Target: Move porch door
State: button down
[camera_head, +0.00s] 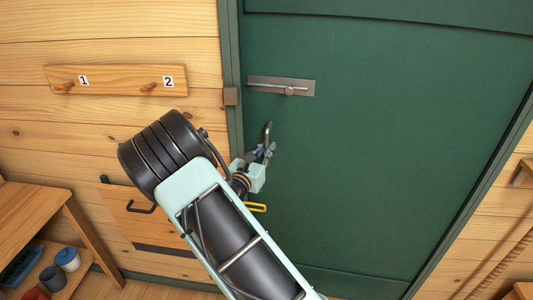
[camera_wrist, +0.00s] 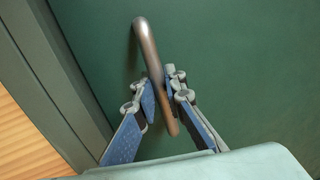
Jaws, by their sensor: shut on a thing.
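The green porch door (camera_head: 390,130) fills the right half of the head view, inside a green frame, and looks shut. Its grey metal handle (camera_head: 267,130) is a curved bar near the left edge. My gripper (camera_head: 265,152) is at the handle, in front of the door. In the wrist view the handle (camera_wrist: 148,50) runs between the two blue-padded fingers of my gripper (camera_wrist: 160,98), which are shut on it. The handle's lower end shows below the fingertips. The door surface (camera_wrist: 240,60) also fills most of the wrist view.
A sliding bolt (camera_head: 282,87) is on the door above the handle. A peg board (camera_head: 115,79) numbered 1 and 2 hangs on the wooden wall to the left. A wooden shelf (camera_head: 30,215) with cups stands at lower left. A rope (camera_head: 500,262) hangs at right.

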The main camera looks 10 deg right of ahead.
jog(key=c, duration=2)
grip_release()
jog(key=shift+s, duration=0.1)
jog(key=v, duration=1.2)
jog(key=shift+r, duration=0.1)
